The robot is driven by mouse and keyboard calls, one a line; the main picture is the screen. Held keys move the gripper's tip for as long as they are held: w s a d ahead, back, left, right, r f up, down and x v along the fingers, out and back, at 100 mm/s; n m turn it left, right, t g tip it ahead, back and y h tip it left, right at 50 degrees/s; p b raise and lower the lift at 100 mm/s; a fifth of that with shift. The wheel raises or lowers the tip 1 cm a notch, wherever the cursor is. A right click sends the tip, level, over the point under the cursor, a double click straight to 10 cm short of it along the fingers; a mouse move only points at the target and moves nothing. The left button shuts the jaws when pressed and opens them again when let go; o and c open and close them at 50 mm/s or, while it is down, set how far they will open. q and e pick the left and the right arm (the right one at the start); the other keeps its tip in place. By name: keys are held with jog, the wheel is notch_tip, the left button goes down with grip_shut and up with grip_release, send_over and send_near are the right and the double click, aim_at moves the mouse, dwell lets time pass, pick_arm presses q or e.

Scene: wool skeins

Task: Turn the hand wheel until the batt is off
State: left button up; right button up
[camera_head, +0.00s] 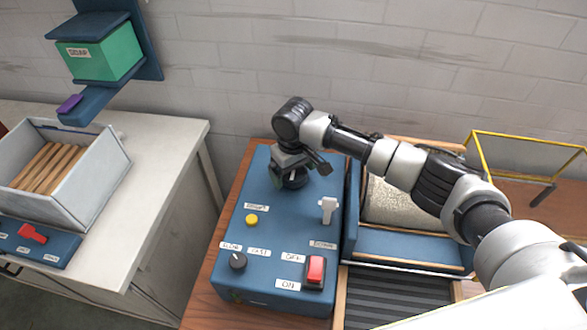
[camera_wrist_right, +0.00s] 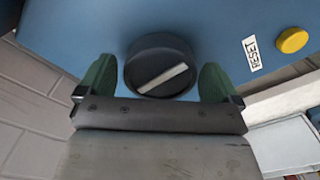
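A black round knob with a pale bar across its face, which looks like the hand wheel (camera_wrist_right: 161,68), is on the blue control panel (camera_head: 270,262). My right gripper (camera_head: 291,172) is over it at the panel's far end and hides most of it in the head view. In the right wrist view, the green fingertips (camera_wrist_right: 158,82) are apart, one on each side of the knob. A thin gap shows at the left finger; contact at the right cannot be told. A pale fleecy mass, probably the batt (camera_head: 392,203), lies right of the panel, partly behind my right arm. My left gripper is out of view.
The panel has a yellow button (camera_head: 252,220), a small dark knob (camera_head: 238,261), a white lever (camera_head: 327,208) and a red rocker switch (camera_head: 316,270). A grey bin (camera_head: 95,185) of wooden sticks stands left. A yellow frame (camera_head: 530,143) stands right.

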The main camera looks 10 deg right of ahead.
jog(key=c, duration=0.7)
jog(key=shift+c, duration=0.2)
